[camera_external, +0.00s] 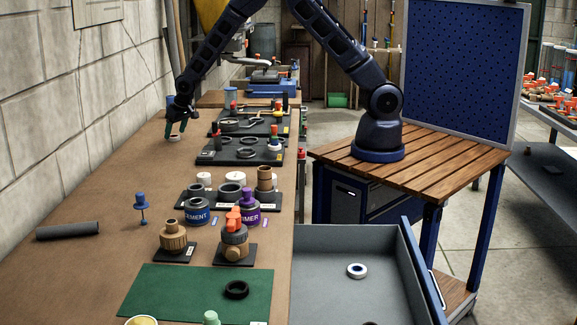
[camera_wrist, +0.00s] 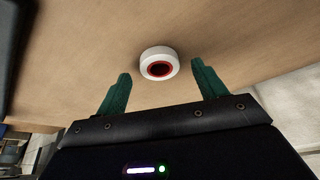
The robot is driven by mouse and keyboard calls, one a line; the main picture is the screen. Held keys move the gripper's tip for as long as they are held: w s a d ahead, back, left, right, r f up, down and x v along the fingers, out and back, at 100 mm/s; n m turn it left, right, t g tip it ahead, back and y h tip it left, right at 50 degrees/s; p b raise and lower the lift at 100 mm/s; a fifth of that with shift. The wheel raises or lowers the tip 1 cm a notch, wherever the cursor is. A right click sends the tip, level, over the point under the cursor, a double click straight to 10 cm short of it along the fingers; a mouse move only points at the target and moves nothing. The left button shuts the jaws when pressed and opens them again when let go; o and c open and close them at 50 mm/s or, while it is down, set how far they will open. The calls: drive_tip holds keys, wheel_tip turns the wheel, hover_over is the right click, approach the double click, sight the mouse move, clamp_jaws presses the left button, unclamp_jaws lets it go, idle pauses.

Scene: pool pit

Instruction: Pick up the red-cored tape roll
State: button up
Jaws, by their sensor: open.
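The red-cored tape roll (camera_wrist: 147,66) is a white ring with a red inner core and a dark hole. In the wrist view it lies flat on the brown bench top, just beyond and between my fingertips. In the external view the roll (camera_external: 175,138) is small, near the wall on the far part of the bench. My gripper (camera_external: 176,127) points down right above it. In the wrist view my gripper (camera_wrist: 160,77) has its two green fingers apart, with nothing between them. The fingers appear clear of the roll.
Dark trays (camera_external: 240,151) with rings and fittings stand right of the roll. The stone wall (camera_external: 85,90) is close on the left. A white roll with a blue core (camera_external: 357,271) lies in the grey drawer (camera_external: 330,300). The bench left of the trays is mostly clear.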

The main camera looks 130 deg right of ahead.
drive_tip(key=shift+w+d+f, duration=0.1)
drive_tip(key=shift+d+f, duration=0.1)
drive_tip(key=shift+f, duration=0.45)
drive_tip(key=c, duration=1)
drive_tip(key=shift+r, duration=0.2)
drive_tip(key=shift+c, duration=0.2)
